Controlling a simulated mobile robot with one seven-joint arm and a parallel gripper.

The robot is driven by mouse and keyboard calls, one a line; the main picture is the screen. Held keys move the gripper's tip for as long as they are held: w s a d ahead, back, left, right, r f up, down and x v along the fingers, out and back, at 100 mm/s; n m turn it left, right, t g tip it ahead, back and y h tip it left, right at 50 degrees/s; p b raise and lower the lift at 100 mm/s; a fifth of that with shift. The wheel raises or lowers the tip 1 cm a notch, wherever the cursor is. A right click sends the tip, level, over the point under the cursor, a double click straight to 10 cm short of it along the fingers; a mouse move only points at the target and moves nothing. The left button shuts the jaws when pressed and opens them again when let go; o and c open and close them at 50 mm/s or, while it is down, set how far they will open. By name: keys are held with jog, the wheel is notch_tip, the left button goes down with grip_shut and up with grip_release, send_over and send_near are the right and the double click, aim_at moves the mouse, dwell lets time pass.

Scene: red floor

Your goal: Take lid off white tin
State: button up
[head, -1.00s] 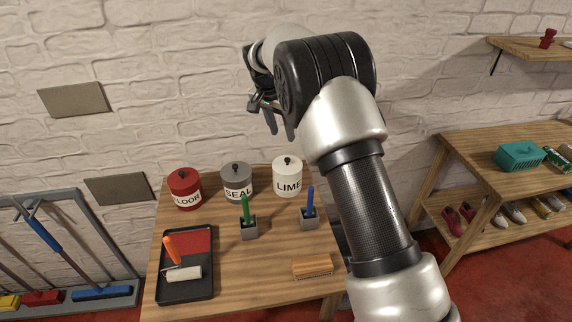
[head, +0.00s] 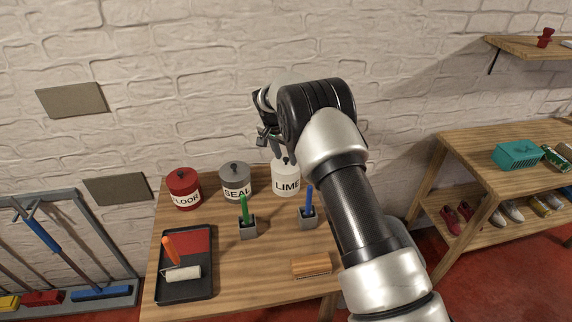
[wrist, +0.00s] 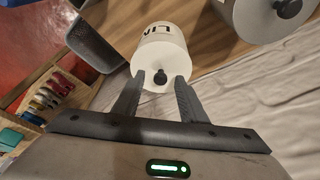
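The white tin (head: 285,180), labelled LIME, stands upright at the back right of the wooden table. Its lid with a dark round knob is on; in the wrist view the lid (wrist: 147,68) and knob (wrist: 160,77) face the camera. My gripper (head: 277,148) is just above the tin in the head view, pointing down. In the wrist view my gripper (wrist: 160,78) is open, with one finger on each side of the knob in the picture. I cannot tell whether the fingertips are down at the knob's height. Nothing is held.
A grey SEAL tin (head: 236,183) and a red FLOOR tin (head: 184,190) stand left of the white tin. A blue-handled brush in a grey holder (head: 308,218) stands close in front. A paint tray (head: 187,290) lies front left.

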grip_shut()
